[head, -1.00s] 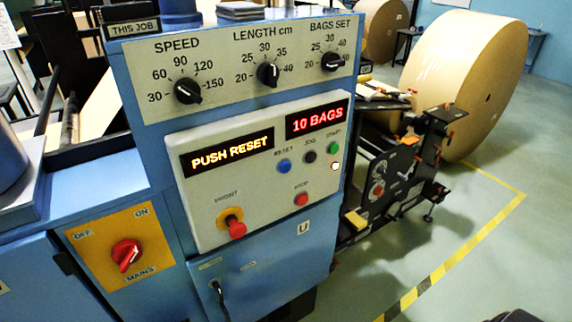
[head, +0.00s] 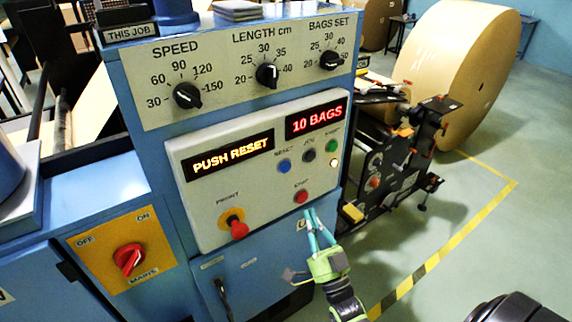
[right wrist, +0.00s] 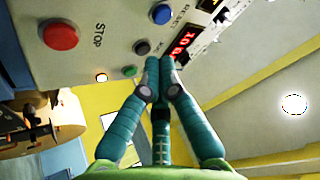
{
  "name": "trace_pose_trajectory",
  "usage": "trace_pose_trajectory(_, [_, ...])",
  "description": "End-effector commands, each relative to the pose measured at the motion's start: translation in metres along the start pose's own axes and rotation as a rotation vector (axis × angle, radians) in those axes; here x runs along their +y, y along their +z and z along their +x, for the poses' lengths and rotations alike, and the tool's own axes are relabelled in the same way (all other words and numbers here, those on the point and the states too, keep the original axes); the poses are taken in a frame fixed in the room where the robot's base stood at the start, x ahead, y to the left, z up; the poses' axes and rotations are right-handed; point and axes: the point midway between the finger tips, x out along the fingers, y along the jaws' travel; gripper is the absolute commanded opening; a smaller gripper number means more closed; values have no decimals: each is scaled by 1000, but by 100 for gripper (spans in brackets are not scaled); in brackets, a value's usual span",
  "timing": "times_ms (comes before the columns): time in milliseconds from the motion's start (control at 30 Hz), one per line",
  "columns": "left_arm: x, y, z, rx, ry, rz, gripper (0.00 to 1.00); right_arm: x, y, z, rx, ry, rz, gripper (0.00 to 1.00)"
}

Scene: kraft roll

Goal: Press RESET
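The blue RESET button (head: 284,166) is on the white control panel (head: 205,215), under the lit displays "PUSH RESET" (head: 233,155) and "10 BAGS" (head: 316,118). My right gripper (head: 310,213) is in front of the panel's lower right, just below the red STOP button (head: 301,197) in the head view, apart from RESET. In the right wrist view, its teal fingertips (right wrist: 159,62) are together with nothing between them. There the blue button (right wrist: 161,14) is above the tips. My left gripper is not in view.
Close to RESET are the black JOG button (head: 309,155) and green START button (head: 331,146). The red MAINS switch (head: 129,259) is further left.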

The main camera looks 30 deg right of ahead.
Motion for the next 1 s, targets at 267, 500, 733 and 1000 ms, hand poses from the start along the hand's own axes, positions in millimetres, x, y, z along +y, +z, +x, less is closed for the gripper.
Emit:
trace_pose_trajectory(267, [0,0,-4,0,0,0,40,-27,-56,20,161,-106,45,0])
trace_pose_trajectory(500, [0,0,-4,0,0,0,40,-30,-61,20,176,-117,50,0])
trace_pose_trajectory(733, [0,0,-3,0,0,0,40,-29,-59,22,174,-116,49,0])
trace_pose_trajectory(1000, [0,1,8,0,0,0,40,-24,-43,44,177,-117,50,0])
